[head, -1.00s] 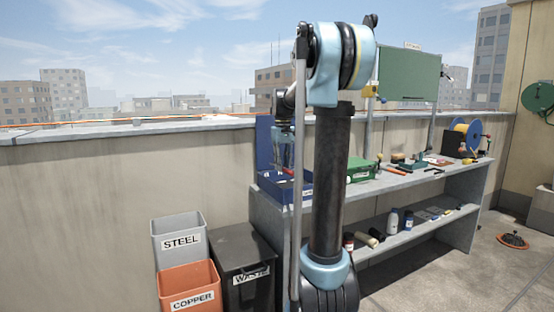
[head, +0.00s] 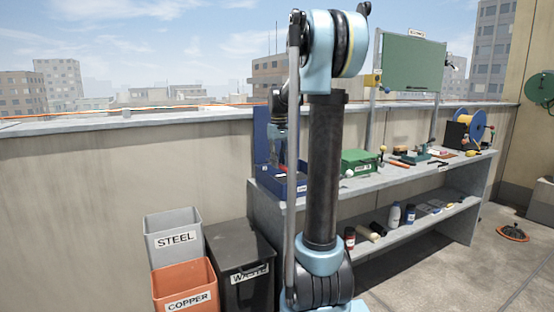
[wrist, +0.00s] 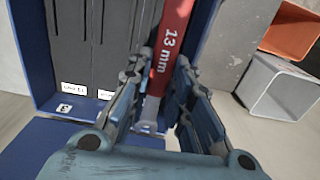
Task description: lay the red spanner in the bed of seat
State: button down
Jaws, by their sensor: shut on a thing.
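The red spanner (wrist: 171,35), marked 13 mm, is between the fingers of my gripper (wrist: 163,65) in the wrist view. My gripper is shut on it. The spanner's lower end shows between the fingers, and its upper end runs out of the frame. Below it is a blue case (wrist: 43,90) with dark grey beds (wrist: 85,45) and white labels at their near end. One label reads 3; the others are too small to read surely. I cannot tell whether the spanner touches a bed. The blue case (head: 290,190) also shows in the head view, partly behind my arm.
The case stands at the left end of a grey workbench (head: 390,180). A green box (head: 359,163) and several tools lie to the right. Grey steel (head: 174,240), orange copper (head: 186,288) and dark waste (head: 240,268) bins stand below left.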

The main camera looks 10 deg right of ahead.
jog(key=shift+s+f, duration=0.1)
jog(key=shift+f, duration=3.75)
jog(key=shift+f, duration=0.45)
jog(key=c, duration=1.4)
grip_release()
jog(key=shift+o, duration=0.2)
jog(key=shift+r, duration=0.1)
notch_tip(320, 180, up, 12)
jog(key=shift+d+f, duration=0.1)
jog(key=shift+f, duration=0.1)
jog(key=s+f+m+t, duration=0.1)
jog(key=s+f, duration=0.3)
jog(key=s, duration=0.6)
jog(key=s+f+m, duration=0.1)
jog(key=s+f, duration=0.2)
jog(key=s, duration=0.7)
jog(key=s+f+m+t, duration=0.1)
jog(key=s+f, duration=1.3)
jog(key=shift+s+a+f, duration=0.2)
jog(key=shift+s+f, duration=0.15)
